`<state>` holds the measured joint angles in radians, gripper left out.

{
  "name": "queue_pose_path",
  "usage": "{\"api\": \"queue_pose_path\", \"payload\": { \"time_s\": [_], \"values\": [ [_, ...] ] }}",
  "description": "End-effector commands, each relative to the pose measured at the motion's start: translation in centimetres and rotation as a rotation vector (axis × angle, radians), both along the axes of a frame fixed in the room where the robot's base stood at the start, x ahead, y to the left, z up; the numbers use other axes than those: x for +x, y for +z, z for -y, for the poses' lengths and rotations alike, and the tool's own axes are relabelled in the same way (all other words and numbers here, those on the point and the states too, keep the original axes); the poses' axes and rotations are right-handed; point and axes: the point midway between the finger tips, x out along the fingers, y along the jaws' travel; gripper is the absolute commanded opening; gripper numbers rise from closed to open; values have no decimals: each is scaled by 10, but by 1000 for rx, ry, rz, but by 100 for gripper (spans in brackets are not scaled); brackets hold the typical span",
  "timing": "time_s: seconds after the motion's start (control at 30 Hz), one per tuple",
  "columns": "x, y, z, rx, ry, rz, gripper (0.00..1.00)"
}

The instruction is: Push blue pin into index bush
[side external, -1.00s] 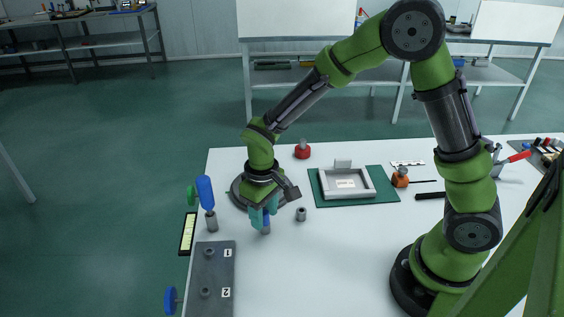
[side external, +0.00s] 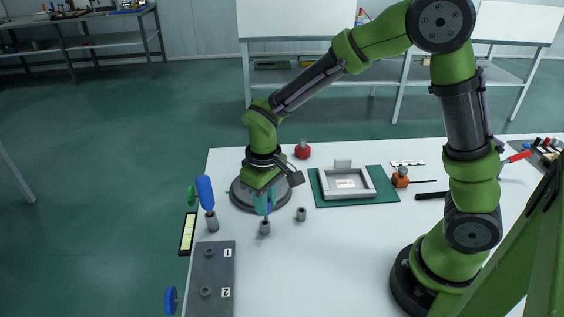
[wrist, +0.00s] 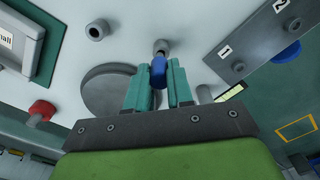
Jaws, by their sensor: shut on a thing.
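My gripper (side external: 264,210) is shut on a blue pin, pointing down above a short grey holder (side external: 265,228) on the white table. In the wrist view the pin's blue head (wrist: 158,73) sits between the teal fingers (wrist: 156,85). Its lower end lines up with the holder; I cannot tell whether the tip is clear of it. A grey plate (side external: 222,270) marked 1 and 2 lies at the table's left edge, with a raised bush by 1 (side external: 209,252) and another by 2 (side external: 206,292). Which is the index bush is not marked.
A larger blue-handled piece (side external: 205,190) stands in a grey sleeve left of my gripper. A blue knob (side external: 170,300) sticks out beside the plate. An empty grey holder (side external: 301,214) stands to the right. A round grey disc (side external: 245,197) and a framed part (side external: 346,184) on a green mat lie behind.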

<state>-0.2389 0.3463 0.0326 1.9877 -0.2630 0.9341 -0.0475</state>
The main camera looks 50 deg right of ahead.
Motion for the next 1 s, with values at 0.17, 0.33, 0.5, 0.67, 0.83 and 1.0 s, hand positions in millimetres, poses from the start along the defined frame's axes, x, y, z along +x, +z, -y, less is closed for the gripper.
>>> {"api": "queue_pose_path", "payload": {
  "time_s": [0.17,0.33,0.5,0.67,0.83,1.0],
  "values": [
    [-45,3,12,-1,-1,-6,0],
    [-92,7,25,-1,-2,-4,0],
    [-126,10,35,-1,-1,-3,0],
    [-143,11,39,-1,-1,-5,0],
    [-150,12,41,-1,-1,-6,0],
    [-150,12,41,-2,-1,-7,0]
  ]
}}
